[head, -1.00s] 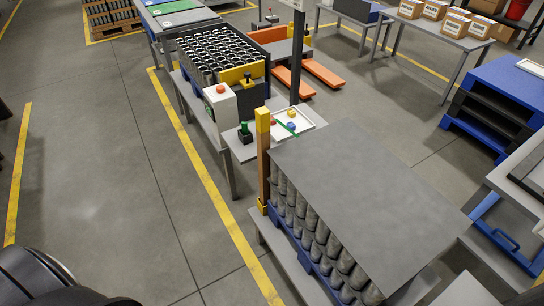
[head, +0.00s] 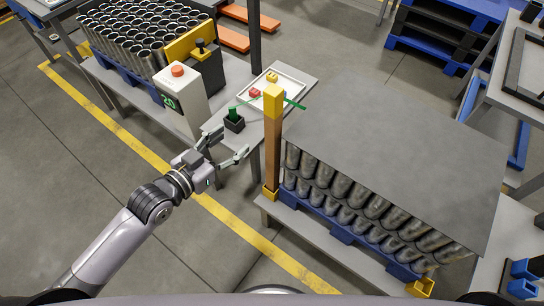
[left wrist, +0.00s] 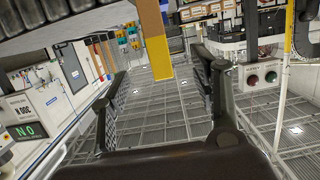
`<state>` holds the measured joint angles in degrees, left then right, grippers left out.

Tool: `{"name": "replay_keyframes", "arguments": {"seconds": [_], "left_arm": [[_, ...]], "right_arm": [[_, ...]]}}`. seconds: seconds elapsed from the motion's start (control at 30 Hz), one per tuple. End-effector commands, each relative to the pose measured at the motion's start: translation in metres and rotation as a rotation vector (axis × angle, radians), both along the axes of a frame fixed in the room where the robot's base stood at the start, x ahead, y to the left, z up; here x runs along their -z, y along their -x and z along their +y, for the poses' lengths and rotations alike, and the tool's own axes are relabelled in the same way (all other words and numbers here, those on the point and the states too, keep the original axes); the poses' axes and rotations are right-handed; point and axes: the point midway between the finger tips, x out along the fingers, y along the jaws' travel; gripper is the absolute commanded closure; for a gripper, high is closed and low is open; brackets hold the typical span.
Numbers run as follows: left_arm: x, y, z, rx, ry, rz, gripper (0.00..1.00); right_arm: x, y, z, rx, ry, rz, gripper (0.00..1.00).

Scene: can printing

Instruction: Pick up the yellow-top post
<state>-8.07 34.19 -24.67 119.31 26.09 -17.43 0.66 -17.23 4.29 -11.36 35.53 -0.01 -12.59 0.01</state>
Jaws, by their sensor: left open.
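The yellow-top post (head: 274,142) is a brown upright bar with a yellow cap and a yellow foot. It stands at the near left corner of the stack of metal cans under a grey sheet. My left gripper (head: 232,143) is open and empty, to the left of the post and apart from it, with its fingers pointing towards it. In the left wrist view the post (left wrist: 155,42) shows at the top middle, beyond and between the open fingers (left wrist: 162,78). My right gripper is not in view.
The grey sheet (head: 400,130) covers several rows of cans (head: 340,195) on a blue pallet. A white tray (head: 272,88) with small blocks and a dark green-topped holder (head: 234,121) stand on the table behind. A white control box (head: 180,103) stands left.

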Motion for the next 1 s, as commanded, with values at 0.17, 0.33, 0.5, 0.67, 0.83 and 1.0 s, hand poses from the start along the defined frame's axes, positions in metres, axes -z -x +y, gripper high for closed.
{"name": "replay_keyframes", "arguments": {"seconds": [0.17, 0.33, 0.5, 0.67, 0.83, 1.0], "left_arm": [[-0.009, -0.011, -0.015, 0.016, 0.012, -0.016, 0.43], [-0.003, -0.041, -0.036, 0.015, 0.012, -0.016, 0.43], [0.006, -0.070, -0.057, 0.015, 0.011, -0.015, 0.43], [0.012, -0.088, -0.070, 0.015, 0.010, -0.014, 0.43], [0.014, -0.095, -0.075, 0.015, 0.009, -0.014, 0.43], [0.016, -0.109, -0.085, 0.015, 0.009, -0.014, 0.43]], "right_arm": [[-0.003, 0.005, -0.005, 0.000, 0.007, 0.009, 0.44], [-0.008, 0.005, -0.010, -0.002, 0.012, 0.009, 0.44], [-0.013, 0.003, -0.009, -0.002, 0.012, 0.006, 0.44], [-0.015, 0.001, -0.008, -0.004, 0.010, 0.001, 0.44], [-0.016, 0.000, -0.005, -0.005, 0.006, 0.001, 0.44], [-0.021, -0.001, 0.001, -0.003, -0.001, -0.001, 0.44]]}}
